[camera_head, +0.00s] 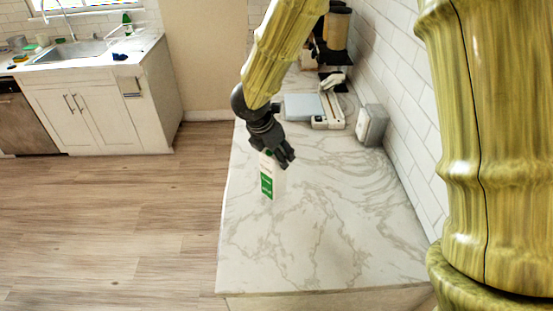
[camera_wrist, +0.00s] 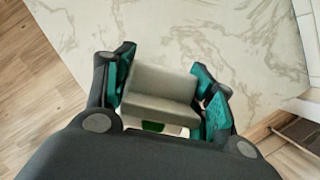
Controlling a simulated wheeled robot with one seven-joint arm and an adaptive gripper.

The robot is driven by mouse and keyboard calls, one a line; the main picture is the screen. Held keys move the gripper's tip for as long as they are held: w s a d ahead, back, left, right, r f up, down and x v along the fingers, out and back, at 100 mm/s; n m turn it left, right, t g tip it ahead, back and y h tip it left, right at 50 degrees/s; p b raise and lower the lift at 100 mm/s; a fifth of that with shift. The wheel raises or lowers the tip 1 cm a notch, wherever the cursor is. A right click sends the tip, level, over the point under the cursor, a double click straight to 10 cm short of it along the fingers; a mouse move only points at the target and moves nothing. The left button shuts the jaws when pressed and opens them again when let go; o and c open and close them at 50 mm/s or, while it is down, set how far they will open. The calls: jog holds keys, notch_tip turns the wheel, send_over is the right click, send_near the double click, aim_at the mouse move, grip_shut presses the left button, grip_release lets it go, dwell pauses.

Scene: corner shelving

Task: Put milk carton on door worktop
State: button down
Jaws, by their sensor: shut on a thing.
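The milk carton (camera_head: 267,181) is white with a green panel and hangs upright below my gripper (camera_head: 284,160) in the head view. My gripper is shut on its top. In the wrist view the carton's pale top (camera_wrist: 160,92) sits between the two teal-padded fingers of my gripper (camera_wrist: 165,100). The marble worktop (camera_head: 310,235) lies beneath, and the carton appears over its left part. I cannot tell whether the carton's base touches the worktop. The worktop also shows in the wrist view (camera_wrist: 160,30).
The front of the worktop is bare. At its back stand a flat grey appliance (camera_head: 302,107), a white power strip (camera_head: 331,110), a small grey-white box (camera_head: 371,125) by the tiled wall (camera_head: 410,110) and a coffee machine (camera_head: 335,32). A sink cabinet (camera_head: 95,115) stands across the wooden floor.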

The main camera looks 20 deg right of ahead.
jog(key=shift+f+p, duration=0.9)
jog(key=shift+f, duration=1)
jog(key=c, duration=0.5)
grip_release()
jog(key=shift+r, duration=0.1)
jog(key=b+v, duration=0.3)
jog(key=v, duration=0.9)
jog(key=shift+r, duration=0.1)
